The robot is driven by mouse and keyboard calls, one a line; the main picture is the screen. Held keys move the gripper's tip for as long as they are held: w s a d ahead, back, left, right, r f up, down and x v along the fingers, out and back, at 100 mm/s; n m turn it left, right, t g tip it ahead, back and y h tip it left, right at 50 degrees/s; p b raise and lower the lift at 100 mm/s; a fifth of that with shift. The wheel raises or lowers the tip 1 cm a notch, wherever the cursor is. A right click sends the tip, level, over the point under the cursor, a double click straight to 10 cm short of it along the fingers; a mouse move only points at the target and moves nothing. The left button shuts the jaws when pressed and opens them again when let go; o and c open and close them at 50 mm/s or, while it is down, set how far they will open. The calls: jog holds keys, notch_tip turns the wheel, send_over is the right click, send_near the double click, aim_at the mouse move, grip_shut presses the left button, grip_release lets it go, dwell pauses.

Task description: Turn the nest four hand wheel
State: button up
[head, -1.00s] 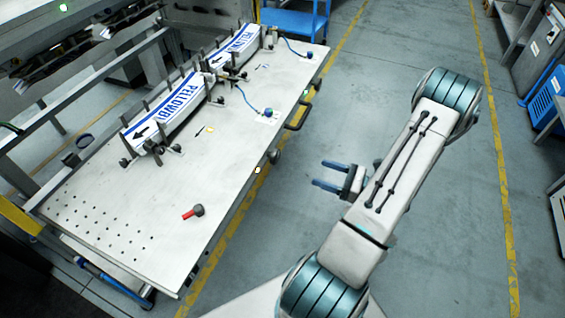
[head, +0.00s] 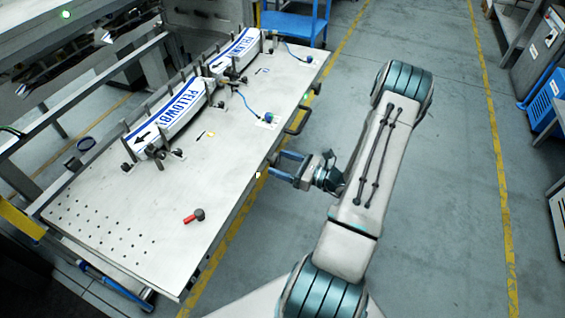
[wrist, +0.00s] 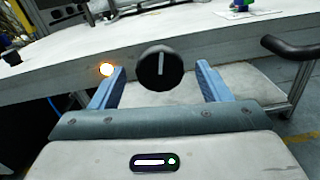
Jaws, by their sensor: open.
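A round black hand wheel (wrist: 160,68) with a white line, standing upright, is on the table's front edge. It shows between and ahead of my fingers in the wrist view. No label shows whether it is the nest four wheel. In the head view it is largely hidden by my fingertips. My gripper (head: 277,163) is open and empty, its two blue fingers pointing at the table edge on either side of the wheel's line. I cannot tell whether the fingertips reach past the wheel's face.
A lit lamp (wrist: 106,69) sits left of the wheel, and a black bar handle (wrist: 290,47) juts out to the right.

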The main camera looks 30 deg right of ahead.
jog(key=c, duration=1)
jog(key=shift+o, duration=0.2)
jog(key=m+p, duration=0.2)
jog(key=m, duration=0.2)
jog(key=shift+r, duration=0.15)
jog(key=m+p, duration=0.2)
jog(key=m, duration=0.3)
jog(key=shift+p, duration=0.3)
jog(key=m+p, duration=0.1)
jog(key=m, duration=0.3)
jog(key=shift+m+p, duration=0.35)
jog(key=shift+m, duration=0.05)
jog(key=shift+m+p, duration=0.5)
jog(key=shift+m, duration=1.3)
